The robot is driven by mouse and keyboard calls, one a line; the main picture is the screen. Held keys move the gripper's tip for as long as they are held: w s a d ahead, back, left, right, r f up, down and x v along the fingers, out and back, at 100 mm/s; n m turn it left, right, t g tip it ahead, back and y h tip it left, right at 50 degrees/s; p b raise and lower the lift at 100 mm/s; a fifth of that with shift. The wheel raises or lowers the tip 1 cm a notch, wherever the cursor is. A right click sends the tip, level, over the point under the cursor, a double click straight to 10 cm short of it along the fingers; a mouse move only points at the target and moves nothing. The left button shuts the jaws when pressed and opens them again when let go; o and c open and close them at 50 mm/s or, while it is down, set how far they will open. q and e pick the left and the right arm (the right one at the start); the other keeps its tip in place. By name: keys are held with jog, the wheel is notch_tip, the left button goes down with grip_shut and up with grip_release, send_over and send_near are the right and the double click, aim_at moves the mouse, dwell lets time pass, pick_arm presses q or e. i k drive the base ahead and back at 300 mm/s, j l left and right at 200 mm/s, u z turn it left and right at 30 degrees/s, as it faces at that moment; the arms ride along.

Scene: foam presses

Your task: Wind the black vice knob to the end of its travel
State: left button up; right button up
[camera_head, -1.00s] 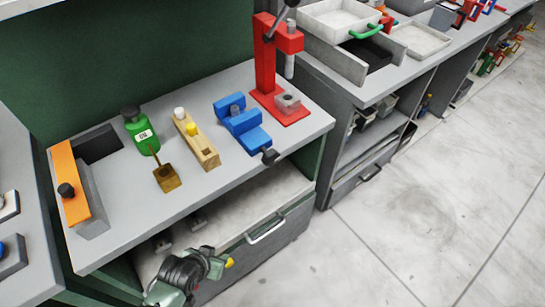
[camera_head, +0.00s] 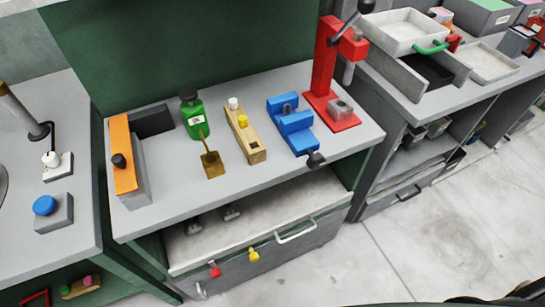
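The blue vice (camera_head: 296,133) sits on the grey workbench, right of centre. Its black knob (camera_head: 316,160) is at the vice's front end, by the bench's front edge. A dark grey piece (camera_head: 287,110) shows between the blue jaws. How far the knob is wound cannot be read from this view. Neither of my grippers shows in the head view now, and nothing is seen touching the knob.
A red press (camera_head: 325,75) stands right of the vice. A drawer handle (camera_head: 296,232) juts out below the bench. Open floor lies at lower right.

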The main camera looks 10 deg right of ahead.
aim_at(316, 161)
jog(key=i+l+u, duration=0.1)
jog(key=l+u, duration=0.55)
jog(key=u, duration=0.15)
jog(key=l+u, duration=0.75)
jog(key=k+j, duration=0.05)
jog(key=j, duration=0.05)
